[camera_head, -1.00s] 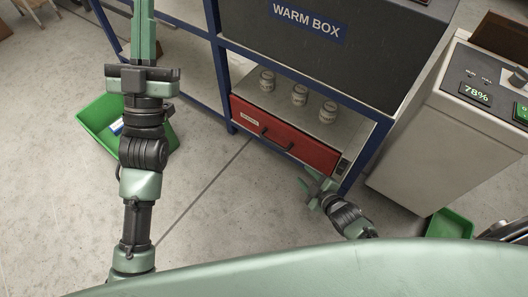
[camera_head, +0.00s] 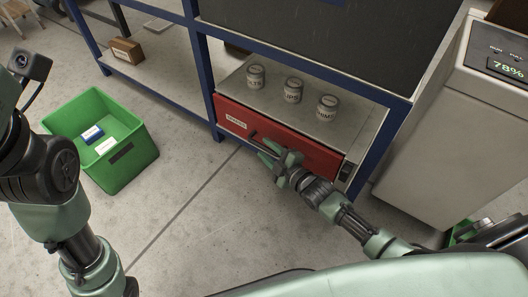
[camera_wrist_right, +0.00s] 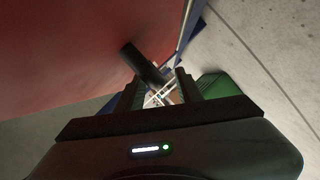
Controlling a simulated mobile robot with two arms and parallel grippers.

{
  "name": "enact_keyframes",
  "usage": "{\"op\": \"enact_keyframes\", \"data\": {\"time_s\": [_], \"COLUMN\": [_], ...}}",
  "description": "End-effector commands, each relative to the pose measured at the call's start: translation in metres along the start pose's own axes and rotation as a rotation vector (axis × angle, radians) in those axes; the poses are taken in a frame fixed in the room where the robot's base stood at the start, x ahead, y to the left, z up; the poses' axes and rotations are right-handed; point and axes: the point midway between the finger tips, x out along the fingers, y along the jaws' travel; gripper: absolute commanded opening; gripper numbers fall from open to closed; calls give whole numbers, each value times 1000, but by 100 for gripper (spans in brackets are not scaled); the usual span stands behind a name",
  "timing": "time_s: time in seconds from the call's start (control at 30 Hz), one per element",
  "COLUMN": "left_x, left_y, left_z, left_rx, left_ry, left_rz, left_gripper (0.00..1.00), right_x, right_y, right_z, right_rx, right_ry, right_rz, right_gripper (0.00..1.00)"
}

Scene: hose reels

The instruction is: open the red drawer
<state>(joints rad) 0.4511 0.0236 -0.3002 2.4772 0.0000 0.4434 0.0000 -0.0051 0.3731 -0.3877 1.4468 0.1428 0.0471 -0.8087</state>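The red drawer (camera_head: 232,116) sits low under the blue frame, its front flush with the grey housing and no gap showing. Its black bar handle (camera_head: 258,137) is partly hidden by my right gripper (camera_head: 268,156), which is at the handle's right part. In the right wrist view, the red front (camera_wrist_right: 70,50) fills the left, and the dark handle (camera_wrist_right: 143,63) reaches to the space between the two spread fingers (camera_wrist_right: 160,88). The right gripper is open; I cannot tell whether it touches the handle. My left arm shows at the left, its gripper out of view.
Several cans, one of them here (camera_head: 293,90), stand on the housing top (camera_head: 270,105) above the drawer. A green bin (camera_head: 135,165) holding small boxes is on the floor at left. A grey cabinet (camera_head: 430,150) stands at right. The floor before the drawer is mostly clear.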

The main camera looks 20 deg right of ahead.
Motion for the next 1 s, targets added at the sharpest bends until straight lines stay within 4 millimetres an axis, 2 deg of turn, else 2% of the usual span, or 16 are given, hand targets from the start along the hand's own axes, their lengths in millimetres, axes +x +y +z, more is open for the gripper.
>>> {"op": "enact_keyframes", "data": {"time_s": [0.13,0.43,0.47,0.57,0.6,1.0], "left_x": [2,6,6,6,6,6], "left_y": [2,3,3,3,3,3], "left_z": [-7,-8,-8,-8,-8,-8], "left_rx": [3,4,4,4,4,4], "left_ry": [25,28,28,28,28,28], "left_rz": [9,11,11,11,11,11], "left_gripper": [0,0,0,0,0,0], "right_x": [14,16,16,16,16,16], "right_y": [-2,0,0,0,0,-1], "right_z": [0,-1,-1,0,0,0], "right_rx": [0,0,0,0,0,0], "right_ry": [1,0,0,0,0,0], "right_rz": [0,-1,-1,-1,-1,-1], "right_gripper": [36,36,31,3,0,0]}}
